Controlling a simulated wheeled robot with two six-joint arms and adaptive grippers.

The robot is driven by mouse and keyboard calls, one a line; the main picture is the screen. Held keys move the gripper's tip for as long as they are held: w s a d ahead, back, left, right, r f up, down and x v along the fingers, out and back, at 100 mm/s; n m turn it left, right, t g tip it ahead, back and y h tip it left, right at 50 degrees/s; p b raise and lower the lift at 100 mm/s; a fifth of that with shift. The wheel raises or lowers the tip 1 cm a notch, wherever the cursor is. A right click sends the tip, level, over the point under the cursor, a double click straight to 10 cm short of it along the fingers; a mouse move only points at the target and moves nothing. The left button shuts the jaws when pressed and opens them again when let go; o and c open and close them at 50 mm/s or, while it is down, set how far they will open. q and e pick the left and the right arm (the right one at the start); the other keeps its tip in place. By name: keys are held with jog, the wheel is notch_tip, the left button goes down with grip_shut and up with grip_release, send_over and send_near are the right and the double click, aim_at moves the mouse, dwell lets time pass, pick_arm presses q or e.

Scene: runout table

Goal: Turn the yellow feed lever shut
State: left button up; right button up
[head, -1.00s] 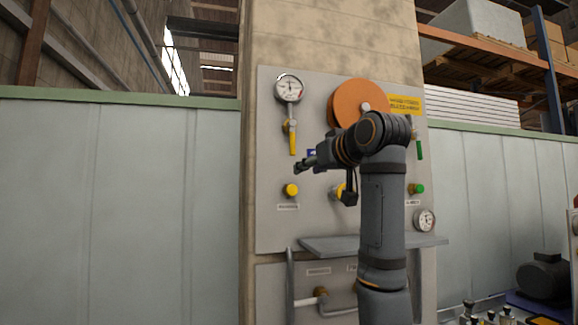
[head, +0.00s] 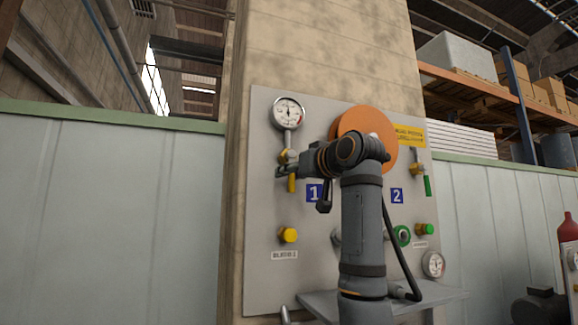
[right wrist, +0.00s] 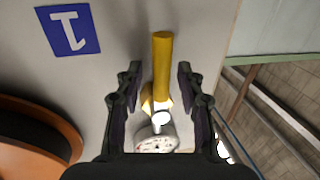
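The yellow feed lever (head: 291,184) hangs straight down from its brass valve (head: 286,156), below a round gauge (head: 288,112) on the grey panel. My right gripper (head: 282,171) is at the lever, covering its upper part in the head view. In the right wrist view the lever (right wrist: 162,62) lies between the two open fingers (right wrist: 160,72), with a visible gap on each side. The valve body and gauge (right wrist: 155,140) show farther down that picture. My left gripper is not in view.
The grey panel (head: 262,205) also carries an orange disc (head: 380,132), a green lever (head: 427,186), a yellow knob (head: 288,235), a green knob (head: 425,229) and a lower gauge (head: 433,265). A blue "1" plate (right wrist: 68,29) is beside the lever. A shelf (head: 315,300) juts out below.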

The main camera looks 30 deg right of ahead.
jog(key=shift+w+r, duration=0.15)
jog(key=shift+w, duration=0.15)
jog(key=shift+s+r, duration=0.1)
jog(key=shift+s, duration=0.4)
jog(key=shift+c, duration=0.2)
jog(key=shift+w, duration=0.15)
jog(key=shift+c, duration=1.4)
jog(key=shift+w, duration=0.1)
jog(key=c, duration=0.4)
grip_shut()
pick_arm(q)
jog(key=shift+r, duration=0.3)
